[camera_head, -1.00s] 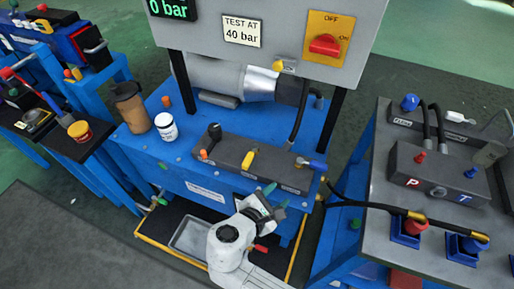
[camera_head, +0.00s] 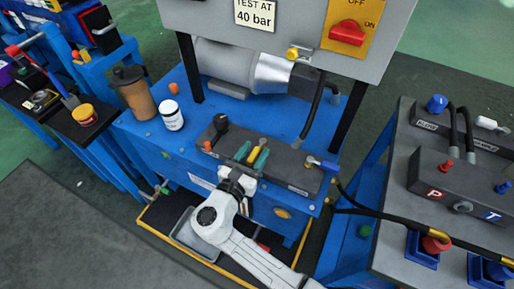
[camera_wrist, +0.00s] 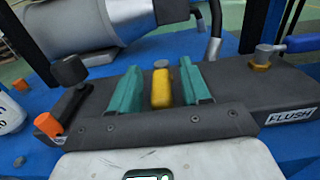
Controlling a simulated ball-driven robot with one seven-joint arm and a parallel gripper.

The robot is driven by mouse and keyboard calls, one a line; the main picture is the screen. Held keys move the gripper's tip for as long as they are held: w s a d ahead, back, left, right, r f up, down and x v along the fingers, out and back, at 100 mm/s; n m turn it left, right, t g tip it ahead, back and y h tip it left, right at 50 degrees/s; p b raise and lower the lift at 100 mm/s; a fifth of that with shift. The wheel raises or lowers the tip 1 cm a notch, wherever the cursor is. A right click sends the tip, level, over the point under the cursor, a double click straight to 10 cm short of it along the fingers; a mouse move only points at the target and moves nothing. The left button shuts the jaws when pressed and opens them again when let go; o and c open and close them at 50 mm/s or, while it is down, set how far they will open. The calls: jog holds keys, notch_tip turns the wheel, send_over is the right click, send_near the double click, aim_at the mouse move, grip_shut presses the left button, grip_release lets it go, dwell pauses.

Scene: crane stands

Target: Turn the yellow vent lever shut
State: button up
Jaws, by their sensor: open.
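The yellow vent lever (camera_head: 243,150) sits on top of the dark manifold block (camera_head: 290,170) on the blue bench. My gripper (camera_head: 250,157) is at the block, its two green fingers on either side of the yellow lever. In the wrist view my gripper (camera_wrist: 161,88) is open, and the yellow lever (camera_wrist: 161,88) stands between the fingers, with a visible gap to each finger. The lever points away from my gripper. Its near end is partly hidden behind the gripper body.
A black knob (camera_wrist: 70,70) and an orange lever (camera_wrist: 48,124) are left of the yellow lever. A blue-handled lever (camera_head: 322,163) is at the block's right end, beside a FLUSH label (camera_wrist: 291,116). A white jar (camera_head: 171,114) and brown container (camera_head: 134,92) stand left. A silver cylinder (camera_head: 270,73) lies behind.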

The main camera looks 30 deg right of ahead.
jog(key=shift+x, duration=0.95)
grip_shut()
